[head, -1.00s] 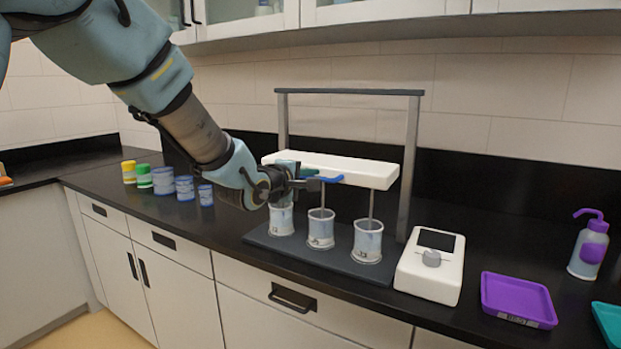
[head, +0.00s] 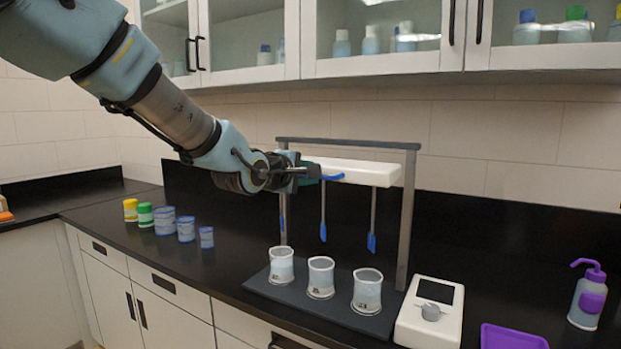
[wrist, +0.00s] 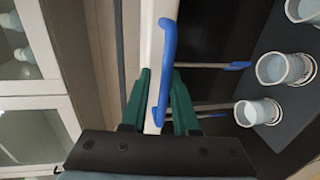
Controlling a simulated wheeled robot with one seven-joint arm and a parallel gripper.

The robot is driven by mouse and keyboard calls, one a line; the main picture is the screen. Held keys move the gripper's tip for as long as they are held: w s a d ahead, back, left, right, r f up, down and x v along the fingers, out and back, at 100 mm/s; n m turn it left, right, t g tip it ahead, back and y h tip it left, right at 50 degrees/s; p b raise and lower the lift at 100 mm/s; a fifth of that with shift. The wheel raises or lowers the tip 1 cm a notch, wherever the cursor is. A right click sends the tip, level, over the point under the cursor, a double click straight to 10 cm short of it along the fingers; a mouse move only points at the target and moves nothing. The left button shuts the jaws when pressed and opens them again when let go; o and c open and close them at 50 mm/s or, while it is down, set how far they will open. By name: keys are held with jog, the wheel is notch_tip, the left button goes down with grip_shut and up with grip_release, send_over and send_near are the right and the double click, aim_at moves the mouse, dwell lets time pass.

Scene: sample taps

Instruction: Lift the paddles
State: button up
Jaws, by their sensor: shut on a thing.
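The stirrer's white head bar (head: 352,170) hangs between two grey posts, raised well above the beakers. Blue-tipped paddles (head: 371,242) hang from it, their tips clear of the beaker rims. Three white beakers (head: 320,278) stand in a row on the dark base plate (head: 262,285). My gripper (head: 312,176) is at the front left of the head bar. In the wrist view, its green fingers (wrist: 158,100) are shut on the blue handle (wrist: 167,60) on the head bar's front. The left paddle is partly hidden behind the arm.
A white control box (head: 430,312) with a knob stands right of the base. A purple tray (head: 510,338) and a wash bottle (head: 588,295) are further right. Several jars (head: 165,220) stand at left. Wall cabinets (head: 385,35) hang above.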

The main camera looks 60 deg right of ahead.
jog(key=o, duration=0.4)
jog(key=shift+r, duration=0.1)
jog(key=shift+a, duration=0.15)
jog(key=b+v, duration=0.2)
jog(key=v, duration=0.8)
jog(key=shift+a+b, duration=0.3)
jog(key=shift+b, duration=0.05)
